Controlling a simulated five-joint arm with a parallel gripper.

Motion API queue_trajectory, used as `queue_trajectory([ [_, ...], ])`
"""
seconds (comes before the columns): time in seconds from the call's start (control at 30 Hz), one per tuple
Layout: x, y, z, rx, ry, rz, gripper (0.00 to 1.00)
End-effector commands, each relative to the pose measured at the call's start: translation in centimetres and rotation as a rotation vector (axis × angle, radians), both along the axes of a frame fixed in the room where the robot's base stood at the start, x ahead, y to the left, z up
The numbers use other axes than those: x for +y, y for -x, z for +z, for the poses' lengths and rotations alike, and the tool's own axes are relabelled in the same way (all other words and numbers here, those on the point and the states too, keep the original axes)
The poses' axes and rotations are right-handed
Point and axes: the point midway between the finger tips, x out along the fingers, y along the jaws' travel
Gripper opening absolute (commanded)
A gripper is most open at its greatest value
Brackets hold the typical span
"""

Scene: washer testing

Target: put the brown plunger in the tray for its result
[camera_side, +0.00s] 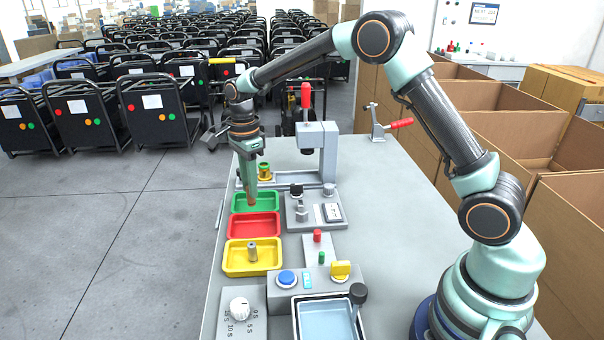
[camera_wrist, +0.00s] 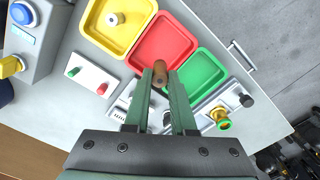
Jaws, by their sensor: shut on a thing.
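My gripper (camera_side: 251,180) is shut on the brown plunger (camera_side: 252,193), which points down. In the side view the plunger overlaps the green tray (camera_side: 270,207). In the wrist view my gripper (camera_wrist: 162,85) holds the plunger (camera_wrist: 160,73) between its fingertips, and it overlaps the red tray (camera_wrist: 150,57) near the green tray (camera_wrist: 222,70). Its exact height above the trays is hard to tell. The red tray (camera_side: 235,225) looks empty, and so does the green one. The yellow tray (camera_side: 232,268) holds an upright greyish-tan piece (camera_side: 252,251).
A panel with red (camera_side: 317,236) and green (camera_side: 321,257) lamps stands right of the trays. A press with a red handle (camera_side: 306,97) and a green-and-gold piece (camera_side: 265,171) stand behind them. A control box with a blue button (camera_side: 287,277) is in front.

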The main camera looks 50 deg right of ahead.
Motion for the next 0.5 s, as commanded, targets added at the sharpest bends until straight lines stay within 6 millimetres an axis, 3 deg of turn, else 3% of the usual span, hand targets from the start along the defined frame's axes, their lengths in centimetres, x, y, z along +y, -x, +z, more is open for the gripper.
queue_trajectory([
  [0.13,0.0,0.1,-2.8,0.003,0.000,0.000,0.00],
  [0.5,0.0,0.1,-5.9,0.003,0.000,0.000,0.00],
])
